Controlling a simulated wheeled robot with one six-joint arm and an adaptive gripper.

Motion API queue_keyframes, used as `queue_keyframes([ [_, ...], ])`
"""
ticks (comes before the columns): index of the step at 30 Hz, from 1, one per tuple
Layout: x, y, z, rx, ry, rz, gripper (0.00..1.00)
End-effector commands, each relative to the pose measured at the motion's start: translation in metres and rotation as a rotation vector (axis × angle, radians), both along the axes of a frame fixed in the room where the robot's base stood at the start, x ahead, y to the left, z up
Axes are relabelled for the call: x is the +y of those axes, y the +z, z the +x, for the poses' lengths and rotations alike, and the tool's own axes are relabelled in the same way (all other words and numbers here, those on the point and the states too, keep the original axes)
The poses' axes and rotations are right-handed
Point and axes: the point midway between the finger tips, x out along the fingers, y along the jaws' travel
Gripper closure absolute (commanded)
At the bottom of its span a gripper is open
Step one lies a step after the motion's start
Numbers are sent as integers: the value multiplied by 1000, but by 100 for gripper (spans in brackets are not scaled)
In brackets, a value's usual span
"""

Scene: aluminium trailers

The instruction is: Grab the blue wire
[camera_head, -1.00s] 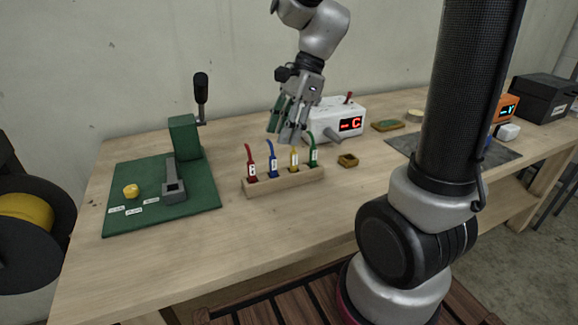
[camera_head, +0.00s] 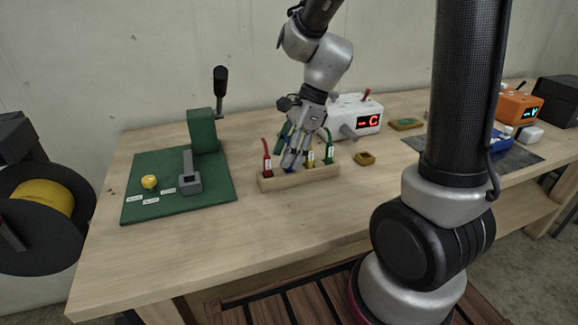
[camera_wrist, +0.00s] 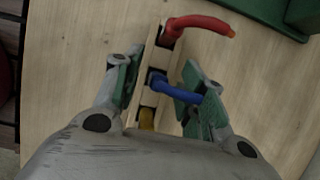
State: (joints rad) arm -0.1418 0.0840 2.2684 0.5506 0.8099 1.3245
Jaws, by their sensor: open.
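The blue wire (camera_wrist: 178,88) stands in the wooden rack (camera_wrist: 148,62), and in the wrist view it lies between my gripper's two green-padded fingers (camera_wrist: 160,85). The fingers are spread apart on either side of the rack. In the head view my gripper (camera_head: 290,158) is low over the rack (camera_head: 270,184) and covers most of the blue wire. A red wire (camera_head: 267,155) is just left of it. A yellow wire (camera_head: 310,155) and a green wire (camera_head: 328,145) are to the right. I cannot tell whether a finger touches the blue wire.
A white box with a red display (camera_head: 357,115) stands behind the rack. A green press (camera_head: 203,132) on a green mat (camera_head: 150,210) is to the left, with a yellow piece (camera_head: 149,182). A small wooden block (camera_head: 365,158) is to the right. The table front is clear.

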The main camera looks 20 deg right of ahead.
Motion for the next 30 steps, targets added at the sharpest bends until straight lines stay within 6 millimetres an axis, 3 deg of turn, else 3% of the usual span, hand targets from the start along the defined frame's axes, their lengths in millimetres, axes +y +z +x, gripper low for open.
queue_keyframes([
  [1, 0, 0, 0, 0, 0, 0, 64],
  [7, 0, 0, 0, 0, 0, 0, 100],
  [19, 0, 9, 0, -2, 2, 1, 100],
  [30, 0, 81, 1, -5, 1, 0, 100],
])
